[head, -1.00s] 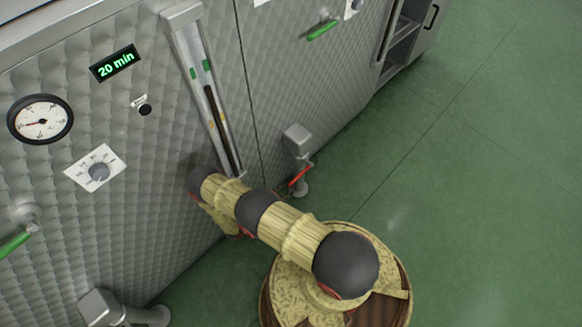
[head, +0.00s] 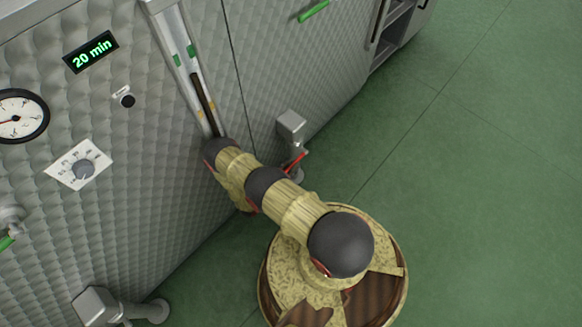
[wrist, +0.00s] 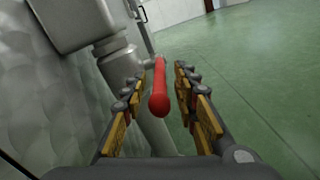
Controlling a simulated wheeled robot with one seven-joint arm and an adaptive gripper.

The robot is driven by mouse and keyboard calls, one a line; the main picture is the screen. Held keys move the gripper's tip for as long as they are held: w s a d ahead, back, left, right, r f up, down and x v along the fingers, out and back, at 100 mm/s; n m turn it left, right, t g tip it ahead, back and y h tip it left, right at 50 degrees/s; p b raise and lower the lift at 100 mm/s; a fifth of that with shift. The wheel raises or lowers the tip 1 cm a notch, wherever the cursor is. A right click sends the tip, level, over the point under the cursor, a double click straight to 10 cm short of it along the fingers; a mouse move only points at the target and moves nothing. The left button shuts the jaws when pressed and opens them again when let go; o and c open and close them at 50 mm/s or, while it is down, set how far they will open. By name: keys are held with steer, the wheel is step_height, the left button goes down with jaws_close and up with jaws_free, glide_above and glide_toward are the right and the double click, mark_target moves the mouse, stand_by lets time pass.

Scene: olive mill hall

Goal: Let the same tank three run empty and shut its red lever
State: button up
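The red lever (head: 297,160) sits on the outlet pipe below a grey box (head: 291,124) at the foot of the metal tank front. In the wrist view the red lever (wrist: 159,90) points toward the camera, between the two fingers of my gripper (wrist: 160,74). The gripper is open, with a gap visible on each side of the lever. In the head view my arm hides the gripper. The tank's upright sight gauge (head: 187,72) has a dark column reaching to a little below its green marks; my arm covers its lower end.
A lit display (head: 91,52) reads "20 min". A dial gauge (head: 17,117), a knob (head: 83,169) and green levers (head: 314,11) are on the metal fronts. Another outlet pipe (head: 146,311) stands at lower left. The green floor (head: 480,190) to the right is clear.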

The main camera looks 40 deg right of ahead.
steer(key=shift+d, duration=0.1)
steer(key=shift+c, duration=0.9)
jaws_close()
